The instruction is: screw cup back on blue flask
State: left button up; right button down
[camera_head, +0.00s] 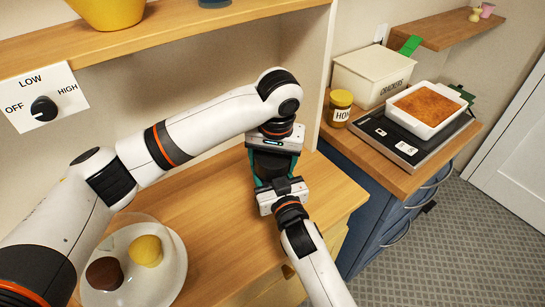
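My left gripper (273,165) hangs from the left arm over the wooden counter, palm up and fingers down. A dark, rounded thing (271,165) shows between its teal-edged fingers. I cannot tell whether it is the blue flask, its cup or part of a gripper. My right gripper (277,180) comes up from the bottom and meets the left one closely. Its fingertips are hidden, so its grip cannot be made out. Neither the flask nor its cup can be clearly identified.
A white plate (178,273) with a yellow and a brown cake stands at the lower left. At right are a honey jar (340,112), a crackers box (362,88) and a baking dish (407,125) on a scale (382,138). A shelf (165,32) overhangs the counter (215,190).

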pick_arm(q)
jog(key=o, duration=1.1)
jog(key=shift+s+d+r, duration=0.1)
jog(key=shift+s+r, duration=0.1)
jog(key=shift+r, duration=0.95)
jog(key=shift+s+d+r, duration=0.1)
jog(key=shift+s+r, duration=0.05)
jog(key=shift+r, duration=0.95)
jog(key=shift+o, duration=0.3)
jog(key=r, duration=0.5)
jog(key=s+r, duration=0.1)
jog(key=r, duration=0.1)
jog(key=shift+d+r, duration=0.15)
jog(key=shift+r, duration=0.05)
